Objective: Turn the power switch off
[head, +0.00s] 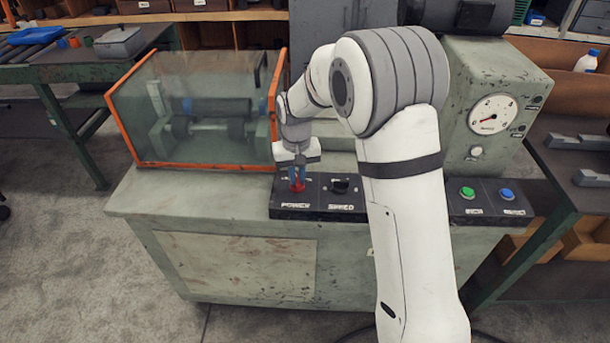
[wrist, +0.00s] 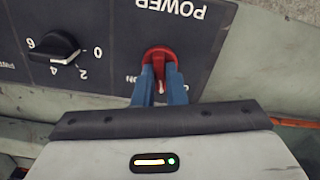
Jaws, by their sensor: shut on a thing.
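The red power switch (head: 297,186) sits on the dark control panel (head: 320,208) at the front of the machine, above the word POWER. My gripper (head: 297,178) reaches down onto it, with its blue fingers shut on the red knob. In the wrist view the red switch (wrist: 161,58) shows between the two finger ends (wrist: 160,80), with a white mark on it.
A black speed knob (head: 340,186) is close to the right of the switch. An orange-framed clear guard (head: 205,110) stands to the left. Green (head: 467,193) and blue (head: 506,194) buttons and a gauge (head: 492,115) are at the right, beyond my arm.

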